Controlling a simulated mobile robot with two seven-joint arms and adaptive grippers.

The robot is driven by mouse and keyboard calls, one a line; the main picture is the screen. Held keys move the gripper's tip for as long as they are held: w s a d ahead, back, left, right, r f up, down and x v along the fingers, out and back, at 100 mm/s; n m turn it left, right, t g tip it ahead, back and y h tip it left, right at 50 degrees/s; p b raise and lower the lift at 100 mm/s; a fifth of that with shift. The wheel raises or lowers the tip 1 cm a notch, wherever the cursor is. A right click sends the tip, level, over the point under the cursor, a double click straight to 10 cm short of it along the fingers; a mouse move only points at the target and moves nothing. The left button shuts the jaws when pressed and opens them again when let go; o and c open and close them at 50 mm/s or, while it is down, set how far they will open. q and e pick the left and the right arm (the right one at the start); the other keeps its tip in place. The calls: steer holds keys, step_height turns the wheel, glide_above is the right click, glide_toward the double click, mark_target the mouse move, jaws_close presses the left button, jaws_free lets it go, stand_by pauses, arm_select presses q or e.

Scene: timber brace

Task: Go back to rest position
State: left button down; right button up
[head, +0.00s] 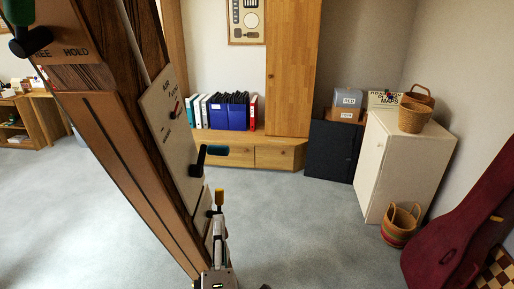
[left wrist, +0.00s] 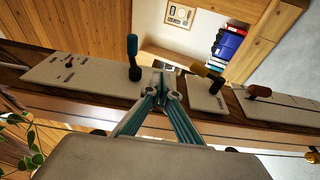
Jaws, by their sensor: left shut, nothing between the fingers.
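The timber brace (head: 120,150) leans across the left of the head view, with pale panels (head: 165,110) and handles on it. A teal-tipped black handle (head: 210,151) and an orange-tipped handle (head: 219,197) stick out from it. My left gripper (head: 218,222) is low in the head view, beside the brace's lower part. In the left wrist view the teal fingers (left wrist: 161,78) meet at their tips, shut and empty, in front of the brace (left wrist: 60,98). They point between a teal handle (left wrist: 132,48) and an orange handle (left wrist: 205,71). I cannot tell whether they touch the brace. My right gripper is not in view.
A wooden cabinet (head: 291,70) with binders (head: 230,112) stands at the back. A white cabinet (head: 400,160), a striped basket (head: 400,224) and a dark red case (head: 470,225) are at the right. The grey floor (head: 310,225) in the middle is clear.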

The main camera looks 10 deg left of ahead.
arm_select(q)
steer(key=s+d+f+m+g+h, duration=0.25)
steer(key=f+m+h, duration=0.45)
steer(key=m, duration=0.4)
steer(key=s+d+f+m+g+h, duration=0.1)
steer(key=s+f+m+h, duration=0.3)
steer(key=f+m, duration=0.6)
steer(key=s+a+f+m+g+y, duration=0.1)
steer(key=s+a+f+m+g, duration=0.1)
steer(key=f, duration=0.7)
steer(key=s+a+f+m+g+y, duration=0.2)
steer(key=s+a+f+g, duration=0.2)
steer(key=s+a+f, duration=0.2)
step_height(320, 180, down, 3)
steer(key=a, duration=0.2)
steer(key=shift+s+a+r+m+y, duration=0.15)
steer(key=shift+s+a+m+y, duration=0.1)
steer(key=shift+a+m+y, duration=0.1)
steer(key=shift+g, duration=0.25)
